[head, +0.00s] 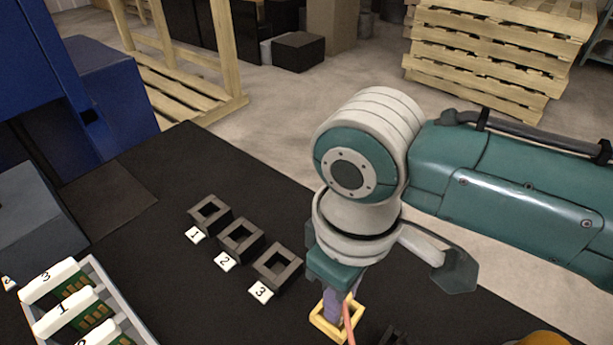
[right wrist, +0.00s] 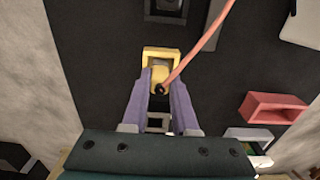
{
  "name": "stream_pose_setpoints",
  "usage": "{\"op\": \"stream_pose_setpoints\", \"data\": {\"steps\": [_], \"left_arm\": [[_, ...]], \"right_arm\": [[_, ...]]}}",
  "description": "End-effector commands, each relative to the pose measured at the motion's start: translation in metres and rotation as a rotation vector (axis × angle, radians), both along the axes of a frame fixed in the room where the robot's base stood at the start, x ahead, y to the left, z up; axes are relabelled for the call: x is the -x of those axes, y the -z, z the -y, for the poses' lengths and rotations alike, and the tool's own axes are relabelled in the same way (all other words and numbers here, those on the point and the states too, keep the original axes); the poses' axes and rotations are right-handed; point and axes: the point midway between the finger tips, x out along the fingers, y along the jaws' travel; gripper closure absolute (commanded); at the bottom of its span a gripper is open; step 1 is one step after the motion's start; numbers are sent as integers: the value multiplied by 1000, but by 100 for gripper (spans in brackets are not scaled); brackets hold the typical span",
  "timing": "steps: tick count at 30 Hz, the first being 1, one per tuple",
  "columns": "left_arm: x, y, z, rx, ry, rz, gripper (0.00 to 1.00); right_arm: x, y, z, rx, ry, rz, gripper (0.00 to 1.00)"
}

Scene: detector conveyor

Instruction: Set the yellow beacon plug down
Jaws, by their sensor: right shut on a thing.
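My right gripper (head: 331,302) points down over the black table. In the right wrist view its purple fingers (right wrist: 162,92) are shut on the yellow beacon plug (right wrist: 159,84), with a red cable (right wrist: 198,53) running up and right from it. A yellow square frame (right wrist: 160,52) is right at the fingertips; it also shows in the head view (head: 318,322). I cannot tell whether the plug is inside the frame or just above it. The fingers hide most of the plug in the head view. My left gripper is not in view.
Dark square holders labelled 1 (head: 209,212), 2 (head: 240,238) and 3 (head: 277,264) stand in a row on the black table (head: 180,165). A tray with numbered white-topped cards (head: 62,310) is at lower left. A red open box (right wrist: 275,108) lies at right in the wrist view.

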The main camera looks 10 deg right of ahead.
Motion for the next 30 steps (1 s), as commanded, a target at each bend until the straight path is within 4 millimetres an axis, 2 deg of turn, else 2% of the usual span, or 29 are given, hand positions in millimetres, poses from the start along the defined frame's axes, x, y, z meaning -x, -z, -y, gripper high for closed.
{"op": "stream_pose_setpoints", "data": {"steps": [2, 3, 11, 20, 23, 30], "left_arm": [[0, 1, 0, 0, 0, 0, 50], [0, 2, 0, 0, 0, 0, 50], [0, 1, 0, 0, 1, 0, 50], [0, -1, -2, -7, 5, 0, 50], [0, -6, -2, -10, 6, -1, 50], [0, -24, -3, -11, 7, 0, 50]], "right_arm": [[0, 3, 0, 1, 0, -1, 100], [0, 3, 0, 1, 0, -1, 72], [0, 3, 0, 0, 0, 0, 43], [0, -2, 0, -1, 0, 1, 43], [0, -15, -1, -2, -1, 1, 43], [-1, -69, 0, -2, -1, 5, 43]]}}
